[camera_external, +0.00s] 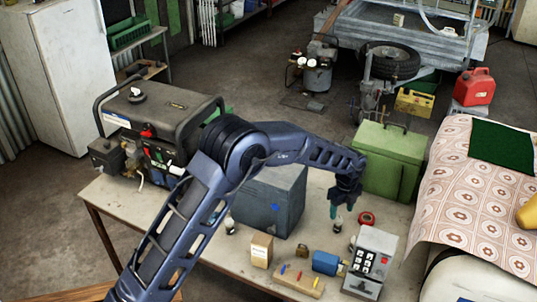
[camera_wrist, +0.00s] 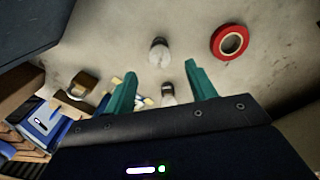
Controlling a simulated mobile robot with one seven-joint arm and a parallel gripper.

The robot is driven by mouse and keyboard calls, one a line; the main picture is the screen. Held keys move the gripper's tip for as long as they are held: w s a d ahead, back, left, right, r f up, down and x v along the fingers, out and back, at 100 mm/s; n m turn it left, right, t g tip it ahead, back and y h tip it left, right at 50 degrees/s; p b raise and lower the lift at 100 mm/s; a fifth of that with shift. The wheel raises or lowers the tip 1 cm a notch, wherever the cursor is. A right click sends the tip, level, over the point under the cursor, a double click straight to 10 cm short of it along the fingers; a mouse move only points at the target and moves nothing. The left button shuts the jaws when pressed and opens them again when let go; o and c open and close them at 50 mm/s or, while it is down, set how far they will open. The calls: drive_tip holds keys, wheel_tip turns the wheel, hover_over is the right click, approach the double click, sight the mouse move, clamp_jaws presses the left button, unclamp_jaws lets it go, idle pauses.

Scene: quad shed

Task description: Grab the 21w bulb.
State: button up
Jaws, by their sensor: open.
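My gripper (camera_external: 336,210) hangs over the workbench, pointing down, with its teal fingers apart and nothing held. The wrist view shows the fingers (camera_wrist: 160,75) spread above two small bulbs with pale glass. One bulb (camera_wrist: 159,50) lies beyond the fingertips, near the middle. The other bulb (camera_wrist: 168,97) is closer to the palm, between the fingers and partly hidden by the gripper body. In the external view a small pale bulb (camera_external: 338,226) shows just below the gripper. No wattage marking is legible, so I cannot tell which is the 21w bulb.
A red tape roll (camera_wrist: 230,42) lies to the right. A padlock (camera_external: 302,250), a blue box (camera_external: 325,262) and a grey keypad device (camera_external: 372,262) stand in front. A grey box (camera_external: 270,200) is left, a green case (camera_external: 388,160) behind, a generator (camera_external: 160,120) far left.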

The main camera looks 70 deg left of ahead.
sight(339, 218)
drive_tip(key=shift+a+f, duration=0.15)
drive_tip(key=shift+f, duration=1.85)
drive_tip(key=shift+a+f, duration=0.1)
drive_tip(key=shift+f, duration=1.85)
drive_tip(key=c, duration=1.1)
drive_tip(key=shift+r, duration=0.1)
